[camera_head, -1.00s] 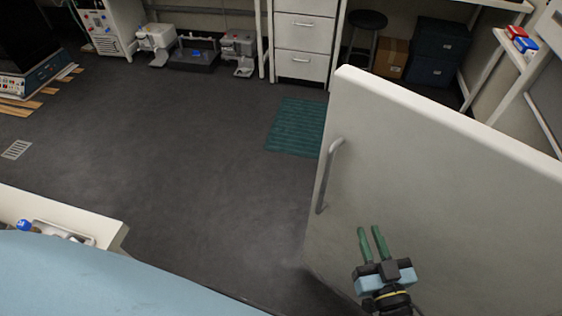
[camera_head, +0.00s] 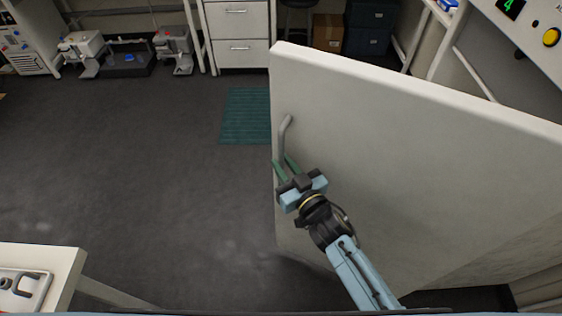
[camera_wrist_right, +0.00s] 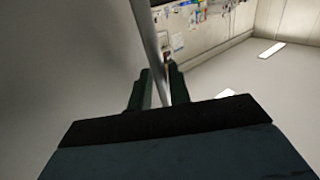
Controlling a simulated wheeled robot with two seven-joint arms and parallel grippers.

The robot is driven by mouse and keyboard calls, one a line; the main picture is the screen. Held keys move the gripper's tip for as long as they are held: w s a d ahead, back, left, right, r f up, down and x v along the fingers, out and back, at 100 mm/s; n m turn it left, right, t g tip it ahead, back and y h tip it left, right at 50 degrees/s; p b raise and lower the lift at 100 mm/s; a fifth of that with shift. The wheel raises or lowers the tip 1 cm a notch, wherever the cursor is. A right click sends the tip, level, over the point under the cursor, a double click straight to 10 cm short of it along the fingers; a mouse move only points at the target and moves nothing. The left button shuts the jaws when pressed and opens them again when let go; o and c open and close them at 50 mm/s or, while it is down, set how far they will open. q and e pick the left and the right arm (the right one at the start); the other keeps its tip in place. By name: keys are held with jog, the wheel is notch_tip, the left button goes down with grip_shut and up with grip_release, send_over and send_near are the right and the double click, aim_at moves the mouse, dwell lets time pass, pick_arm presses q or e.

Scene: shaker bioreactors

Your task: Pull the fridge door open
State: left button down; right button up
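The fridge door (camera_head: 400,160) is a large pale panel standing open at an angle on the right of the head view. Its grey bar handle (camera_head: 284,137) is near the door's left edge. My right gripper (camera_head: 281,161) is at the handle's lower part. In the right wrist view the handle (camera_wrist_right: 151,45) runs down between the two dark green fingers of the right gripper (camera_wrist_right: 160,78). The fingers stand apart, one on each side of the bar, and look open; their contact with it is unclear. My left gripper is not in view.
A white bench corner (camera_head: 62,262) stands at the lower left. A green mat (camera_head: 246,115) lies on the floor behind the door's edge. White drawers (camera_head: 237,35) and lab devices (camera_head: 125,60) line the back wall. The dark floor left of the door is clear.

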jog(key=shift+w+a, duration=0.35)
jog(key=shift+w, duration=0.3)
grip_shut()
